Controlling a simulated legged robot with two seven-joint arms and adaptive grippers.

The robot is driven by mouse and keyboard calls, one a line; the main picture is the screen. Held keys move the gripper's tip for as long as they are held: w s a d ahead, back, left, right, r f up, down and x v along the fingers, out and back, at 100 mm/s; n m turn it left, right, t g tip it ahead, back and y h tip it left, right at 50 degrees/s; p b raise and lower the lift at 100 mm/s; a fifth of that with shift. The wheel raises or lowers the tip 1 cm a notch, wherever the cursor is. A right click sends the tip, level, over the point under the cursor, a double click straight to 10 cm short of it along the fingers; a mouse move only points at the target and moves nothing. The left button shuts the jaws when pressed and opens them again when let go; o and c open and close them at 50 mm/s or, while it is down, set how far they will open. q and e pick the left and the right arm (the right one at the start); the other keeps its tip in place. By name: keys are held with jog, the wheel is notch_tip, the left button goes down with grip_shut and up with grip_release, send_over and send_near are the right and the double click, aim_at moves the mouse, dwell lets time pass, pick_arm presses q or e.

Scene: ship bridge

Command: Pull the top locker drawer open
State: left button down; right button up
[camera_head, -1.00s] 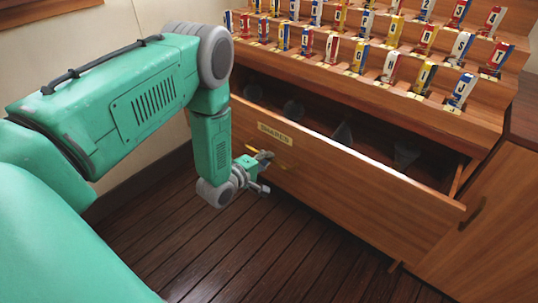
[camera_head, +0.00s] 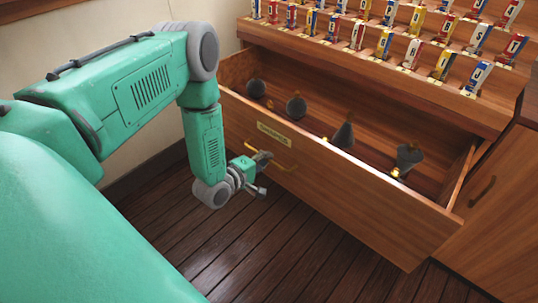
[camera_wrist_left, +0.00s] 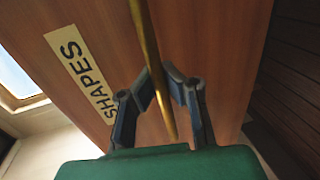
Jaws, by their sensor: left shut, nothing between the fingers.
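The wooden top drawer (camera_head: 350,195) is pulled well out of the locker. Its front carries a cream label, which reads SHAPES in the left wrist view (camera_wrist_left: 78,72). A brass bar handle (camera_head: 286,168) is on the drawer front below the label and also shows in the wrist view (camera_wrist_left: 148,45). My left gripper (camera_head: 262,160) is at the left part of the handle. In the wrist view its dark fingers (camera_wrist_left: 160,85) are shut, with the bar running across them. Whether they touch the bar I cannot tell. My right gripper is not in view.
Several dark shapes (camera_head: 343,136) lie inside the drawer. Stepped shelves above hold rows of rolled coloured flags (camera_head: 385,42). A cabinet door with a handle (camera_head: 482,192) stands at the right. The plank floor (camera_head: 270,250) before the drawer is clear.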

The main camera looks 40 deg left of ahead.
pick_arm(q)
jog(key=shift+s+f, duration=0.2)
jog(key=shift+s, duration=0.1)
jog(key=c, duration=1.8)
grip_release()
jog(key=shift+c, duration=0.2)
jog(key=shift+o, duration=1.2)
jog(key=shift+w, duration=0.15)
jog(key=shift+r, duration=0.1)
jog(key=v, duration=1.2)
jog(key=shift+a, duration=0.15)
